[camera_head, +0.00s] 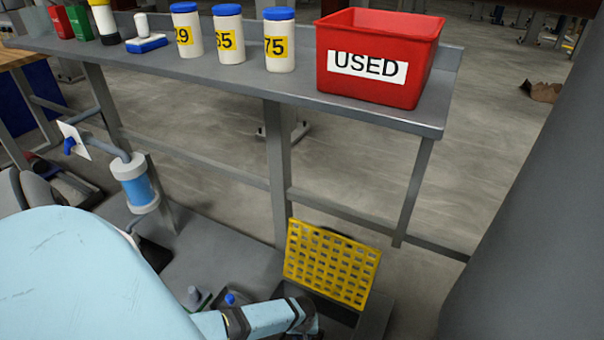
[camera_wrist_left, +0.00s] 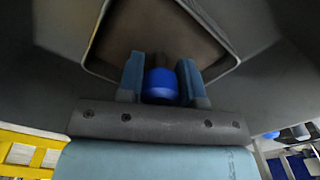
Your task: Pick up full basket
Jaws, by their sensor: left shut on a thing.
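Yellow grid at the lower left of the left wrist view (camera_wrist_left: 28,145) looks like the same basket. My left gripper (camera_head: 308,318) is low in the head view, in front of the basket; its fingers are hard to make out there. In the left wrist view, its fingers (camera_wrist_left: 161,85) are closed on a round blue knob (camera_wrist_left: 160,84), in front of a dark, framed surface. The basket's contents are hidden. My right gripper is out of view.
A grey shelf (camera_head: 345,112) crosses above, bearing a red bin (camera_head: 375,90) labelled USED and several white jars with blue lids (camera_head: 280,50). Its legs stand behind the basket. A blue filter cylinder (camera_head: 138,190) on a pipe is at left.

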